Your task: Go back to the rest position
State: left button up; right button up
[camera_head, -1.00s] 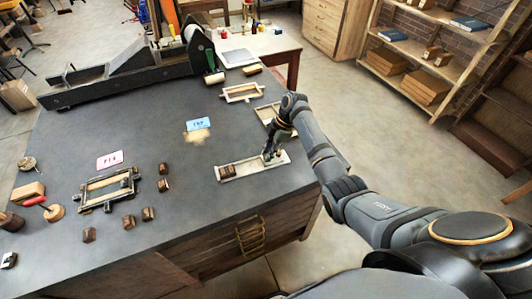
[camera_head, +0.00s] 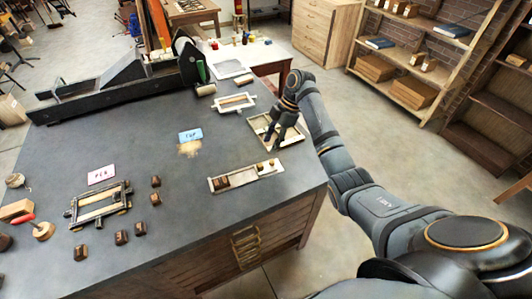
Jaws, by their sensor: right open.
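My right arm comes in from the lower right over the front right corner of the dark table (camera_head: 130,165). My right gripper (camera_head: 274,140) is open and points down over a light wooden frame (camera_head: 294,140) near the table's right edge. Whether it touches the frame cannot be told. A pale tray (camera_head: 241,179) lies in front of it, holding dark blocks (camera_head: 222,182) at its left and small light pieces (camera_head: 266,166) at its right. My left gripper is not in view.
A framed press (camera_head: 99,204) with several brown blocks (camera_head: 121,237) lies at the left. A large black press (camera_head: 120,82) stands along the back. Shelves (camera_head: 410,60) stand at right.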

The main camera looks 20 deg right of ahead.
jog(key=shift+v, duration=0.85)
jog(key=shift+f, duration=0.1)
